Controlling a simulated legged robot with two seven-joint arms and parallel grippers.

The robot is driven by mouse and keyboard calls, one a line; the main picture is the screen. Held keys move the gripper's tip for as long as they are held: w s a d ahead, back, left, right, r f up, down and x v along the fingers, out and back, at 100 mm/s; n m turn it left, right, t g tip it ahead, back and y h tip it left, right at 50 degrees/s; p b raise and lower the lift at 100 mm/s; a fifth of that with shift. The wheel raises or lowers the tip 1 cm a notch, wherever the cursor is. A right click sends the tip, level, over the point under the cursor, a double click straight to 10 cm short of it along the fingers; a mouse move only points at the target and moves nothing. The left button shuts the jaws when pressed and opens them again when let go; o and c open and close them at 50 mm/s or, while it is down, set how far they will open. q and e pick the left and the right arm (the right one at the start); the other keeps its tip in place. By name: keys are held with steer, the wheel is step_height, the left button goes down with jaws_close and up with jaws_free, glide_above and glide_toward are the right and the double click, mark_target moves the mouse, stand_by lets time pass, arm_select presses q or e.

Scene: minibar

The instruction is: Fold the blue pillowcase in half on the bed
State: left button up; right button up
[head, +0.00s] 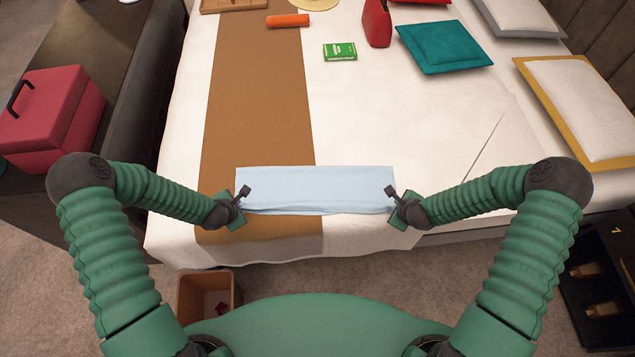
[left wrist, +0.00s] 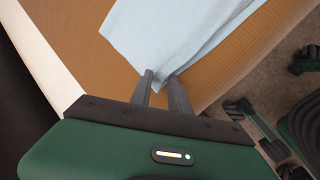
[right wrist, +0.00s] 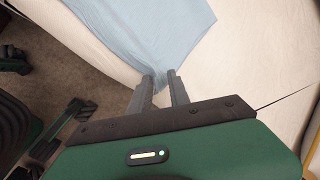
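The light blue pillowcase (head: 315,185) lies flat as a wide strip across the near part of the bed, partly over the brown runner. Creases run along its near edge between my grippers. My left gripper (head: 243,193) is at its near left corner, and the left wrist view shows that corner of the pillowcase (left wrist: 170,40) gathered between the close-set fingers (left wrist: 162,78). My right gripper (head: 391,193) is at the near right corner, and in the right wrist view the cloth (right wrist: 165,35) puckers between the fingers (right wrist: 160,77). Both look shut on the cloth.
The white bed (head: 370,120) has free room beyond the pillowcase. Farther back are a green box (head: 340,51), an orange cylinder (head: 288,20), a red bag (head: 376,24) and a teal cushion (head: 445,46). A red case (head: 50,125) stands left; a bin (head: 207,293) stands below the near edge.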

arm_select(q)
steer(key=shift+o, duration=1)
steer(key=shift+s+d+f, duration=0.1)
steer(key=shift+s, duration=0.05)
arm_select(e)
steer(key=shift+o, duration=1)
steer(key=shift+s+a+f, duration=0.1)
steer(key=shift+s, duration=0.1)
arm_select(q)
steer(key=v, duration=0.3)
arm_select(e)
steer(key=v, duration=0.3)
steer(key=shift+w, duration=0.25)
arm_select(q)
steer(key=v, duration=0.7)
steer(key=shift+s, duration=0.55)
arm_select(e)
steer(key=s+v, duration=0.1)
steer(key=v, duration=0.7)
steer(key=shift+f, duration=0.3)
